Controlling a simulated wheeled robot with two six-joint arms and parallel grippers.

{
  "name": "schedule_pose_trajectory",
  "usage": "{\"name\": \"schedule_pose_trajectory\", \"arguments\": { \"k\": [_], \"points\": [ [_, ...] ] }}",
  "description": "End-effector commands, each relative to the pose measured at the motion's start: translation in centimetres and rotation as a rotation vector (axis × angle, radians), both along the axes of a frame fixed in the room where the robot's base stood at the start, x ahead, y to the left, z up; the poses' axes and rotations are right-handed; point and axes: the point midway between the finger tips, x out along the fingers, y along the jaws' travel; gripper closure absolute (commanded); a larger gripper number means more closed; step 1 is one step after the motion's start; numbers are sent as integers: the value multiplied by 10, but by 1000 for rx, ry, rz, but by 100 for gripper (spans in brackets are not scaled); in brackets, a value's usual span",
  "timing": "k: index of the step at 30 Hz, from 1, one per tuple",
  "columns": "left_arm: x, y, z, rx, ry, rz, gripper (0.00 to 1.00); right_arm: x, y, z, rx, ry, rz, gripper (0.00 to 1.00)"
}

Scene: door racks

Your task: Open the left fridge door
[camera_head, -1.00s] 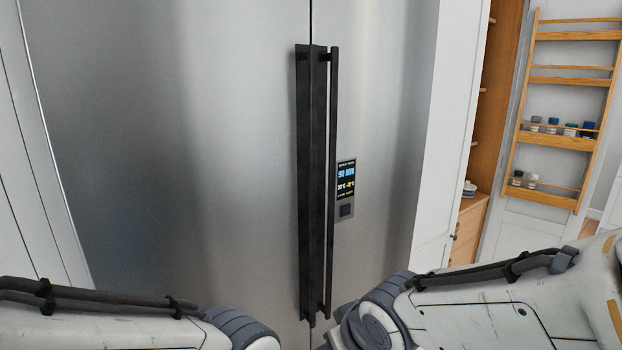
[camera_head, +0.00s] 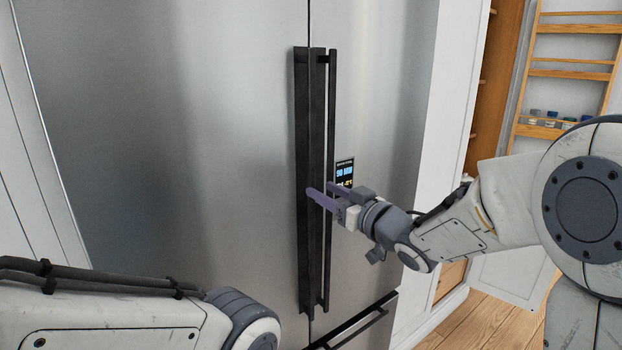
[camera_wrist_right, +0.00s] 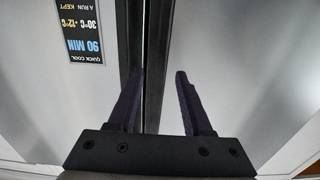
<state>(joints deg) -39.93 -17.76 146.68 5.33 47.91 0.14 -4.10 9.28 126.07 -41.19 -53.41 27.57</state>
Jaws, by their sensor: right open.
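The left fridge door (camera_head: 190,150) is a large brushed-steel panel and looks closed. Its long dark vertical handle (camera_head: 301,120) runs beside the door seam. My right gripper (camera_head: 318,192) is open, its purple fingers pointing at the handles at about mid-height. In the right wrist view, which is upside down, the open fingers (camera_wrist_right: 160,75) have a dark vertical handle bar (camera_wrist_right: 158,40) in line between them. I cannot tell whether they touch it. My left gripper is out of view; only part of the left arm shows at the lower left.
The right fridge door (camera_head: 372,80) has its own thin dark handle (camera_head: 331,110) close beside the left one, and a small display (camera_head: 345,170). A lower drawer handle (camera_head: 360,328) lies below. A wooden door rack (camera_head: 570,70) and cabinet are at the right.

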Motion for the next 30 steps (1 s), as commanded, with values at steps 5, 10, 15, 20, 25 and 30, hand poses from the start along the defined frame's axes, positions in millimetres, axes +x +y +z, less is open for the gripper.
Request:
{"name": "schedule_pose_trajectory", "arguments": {
  "k": [5,10,15,20,25,30],
  "points": [
    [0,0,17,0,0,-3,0,25,20,2,0,3,3,50],
    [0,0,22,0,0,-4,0,39,30,2,0,0,2,50],
    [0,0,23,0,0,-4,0,43,32,0,0,0,0,50],
    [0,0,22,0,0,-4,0,43,32,0,0,0,0,50],
    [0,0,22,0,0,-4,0,43,32,0,0,0,0,100],
    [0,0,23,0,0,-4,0,43,31,0,0,0,0,100]
  ]
}}
